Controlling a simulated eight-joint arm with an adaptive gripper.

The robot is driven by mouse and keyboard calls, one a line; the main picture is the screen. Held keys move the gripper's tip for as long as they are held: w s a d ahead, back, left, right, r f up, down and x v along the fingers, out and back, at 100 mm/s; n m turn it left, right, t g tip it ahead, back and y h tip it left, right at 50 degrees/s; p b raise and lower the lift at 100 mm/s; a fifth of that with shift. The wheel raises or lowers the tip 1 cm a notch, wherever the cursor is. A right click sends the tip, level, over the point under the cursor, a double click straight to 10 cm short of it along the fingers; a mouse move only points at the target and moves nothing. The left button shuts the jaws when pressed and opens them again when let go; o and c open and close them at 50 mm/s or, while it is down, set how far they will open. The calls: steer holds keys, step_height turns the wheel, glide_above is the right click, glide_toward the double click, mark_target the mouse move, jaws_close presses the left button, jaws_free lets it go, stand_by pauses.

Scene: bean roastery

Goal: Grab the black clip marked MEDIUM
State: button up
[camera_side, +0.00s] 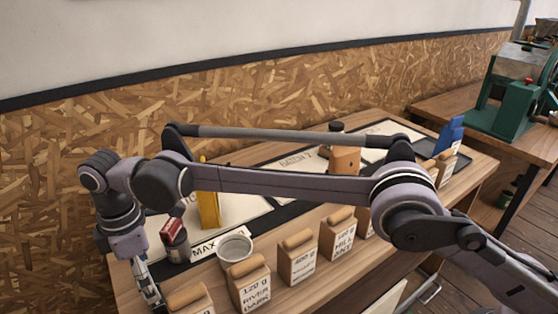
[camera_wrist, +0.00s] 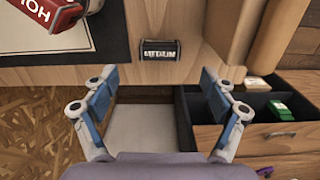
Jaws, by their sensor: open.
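The black clip marked MEDIUM (camera_wrist: 159,51) sits on the wooden table near its edge in the wrist view, its white label facing up. My gripper (camera_wrist: 160,82) is open and empty, with a blue-padded finger on each side. The clip lies a little beyond the fingertips, roughly centred between them and apart from both. In the side view my gripper (camera_side: 148,282) points down at the left end of the table; I cannot make out the clip there.
A red labelled object (camera_wrist: 38,14) is at the wrist view's top left. An open drawer (camera_wrist: 262,104) with dark compartments holds a green item (camera_wrist: 282,110). In the side view, a round metal cup (camera_side: 235,248) and several paper bean bags (camera_side: 249,284) stand on the table near my arm.

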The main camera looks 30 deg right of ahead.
steer(key=shift+f, duration=3.4)
steer(key=c, duration=0.9)
